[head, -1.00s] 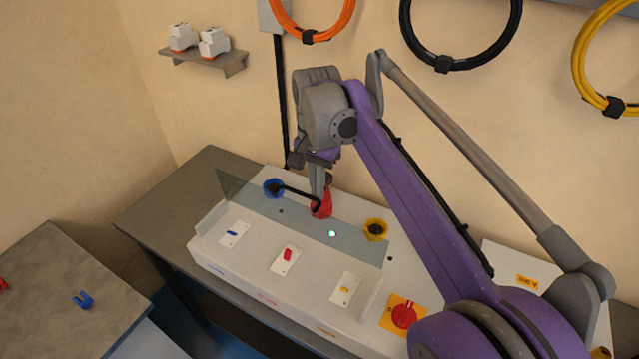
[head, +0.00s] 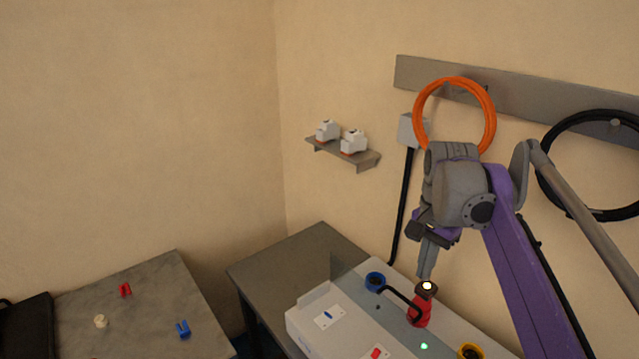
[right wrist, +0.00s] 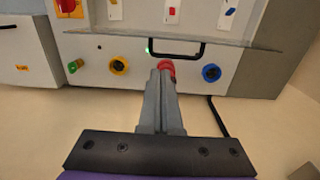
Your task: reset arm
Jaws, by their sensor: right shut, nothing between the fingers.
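My right gripper (head: 427,262) is shut and empty. In the head view its fingertips point down just above a red knob-like part (head: 420,307) with a lit top, on the white machine panel. In the right wrist view the closed fingers (right wrist: 160,75) reach toward the red part (right wrist: 168,68) and partly cover it; I cannot tell whether they touch it. My purple right arm stretches up from the lower right. My left gripper is not in view.
The white machine (head: 340,345) carries a blue ring (head: 375,280), a yellow ring (head: 471,352), a black handle (right wrist: 180,42) and a clear guard. A side table (head: 150,300) holds small red and blue clips. A wall shelf (head: 345,153) and cable coils are behind.

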